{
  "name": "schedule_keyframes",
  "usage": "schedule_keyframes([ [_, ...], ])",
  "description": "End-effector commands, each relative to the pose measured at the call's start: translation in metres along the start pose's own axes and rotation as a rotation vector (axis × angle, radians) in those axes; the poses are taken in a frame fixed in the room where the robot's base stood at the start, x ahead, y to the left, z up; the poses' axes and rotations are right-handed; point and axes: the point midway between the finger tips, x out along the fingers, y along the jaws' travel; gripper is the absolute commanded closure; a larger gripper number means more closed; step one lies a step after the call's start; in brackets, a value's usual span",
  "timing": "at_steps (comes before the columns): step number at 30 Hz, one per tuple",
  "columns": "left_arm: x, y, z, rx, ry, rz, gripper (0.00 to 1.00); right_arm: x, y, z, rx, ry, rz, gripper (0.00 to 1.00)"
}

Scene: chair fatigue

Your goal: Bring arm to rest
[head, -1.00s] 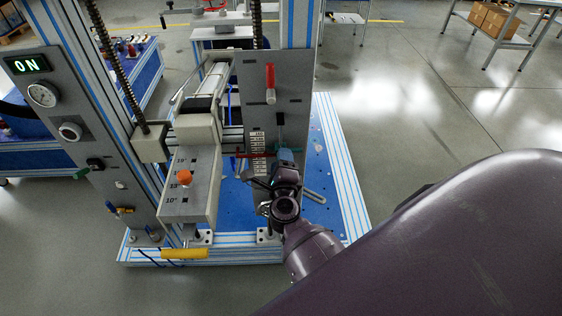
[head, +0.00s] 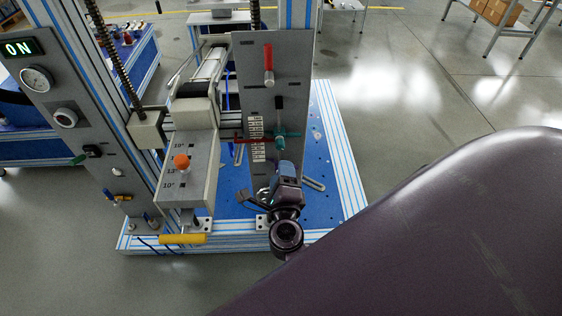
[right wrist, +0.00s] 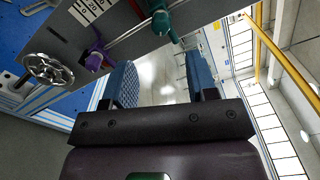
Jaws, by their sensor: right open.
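My right gripper (head: 286,172) is in front of the lower part of the grey lever panel (head: 270,80) of the test machine. It is below the teal-green handle (head: 279,142) and apart from it. In the right wrist view the blue finger pads of my right gripper (right wrist: 161,78) stand apart with nothing between them. The teal handle (right wrist: 160,22) and a purple knob (right wrist: 95,60) show beyond the fingers there. My right upper arm fills the lower right of the head view. My left gripper is not in view.
The machine's blue base plate (head: 318,150) lies under the gripper. A red lever (head: 268,65), an orange knob (head: 181,161) and a yellow handle (head: 183,239) are close by. The floor right of the machine is clear; a table with boxes (head: 497,12) stands far back.

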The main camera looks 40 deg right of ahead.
Motion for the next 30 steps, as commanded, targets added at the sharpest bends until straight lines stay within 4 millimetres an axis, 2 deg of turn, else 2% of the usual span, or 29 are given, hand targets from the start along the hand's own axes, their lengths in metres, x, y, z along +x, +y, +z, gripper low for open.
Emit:
schedule_keyframes([
  [6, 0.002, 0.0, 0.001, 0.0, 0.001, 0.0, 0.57, -0.011, 0.0, 0.0, 0.002, 0.001, -0.001, 0.47],
  [23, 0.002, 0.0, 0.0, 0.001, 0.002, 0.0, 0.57, -0.012, 0.0, 0.0, -0.004, 0.0, 0.0, 0.47],
  [26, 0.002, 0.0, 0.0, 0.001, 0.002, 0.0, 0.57, -0.012, 0.001, 0.006, -0.047, -0.037, 0.007, 0.47],
  [30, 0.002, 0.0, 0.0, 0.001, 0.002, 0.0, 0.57, -0.014, 0.0, 0.03, -0.253, -0.183, -0.013, 0.47],
])
